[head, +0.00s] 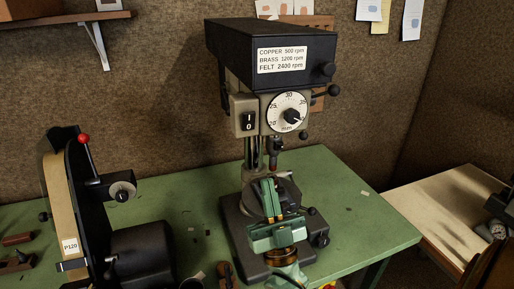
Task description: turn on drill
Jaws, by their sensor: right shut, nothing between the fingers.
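The drill (265,50) is a bench drill press with a dark head, standing upright on the green workbench. Its black rocker switch (248,122), marked I over 0, is on the left of the front. I cannot tell which side is pressed. The chuck (275,150) hangs below the head. My right gripper (269,185) comes up from the bottom, green with a brass-coloured ring at the wrist. Its fingers are shut and empty, below and to the right of the switch in the picture, apart from it. It hides part of the drill's table and base. My left gripper is not in view.
A round depth dial (287,112) is right of the switch, and a speed label (282,59) is above. A belt sander (75,200) with a red-knobbed lever stands at left. Small scraps lie on the green workbench (355,225). A pale side table (450,205) is at right.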

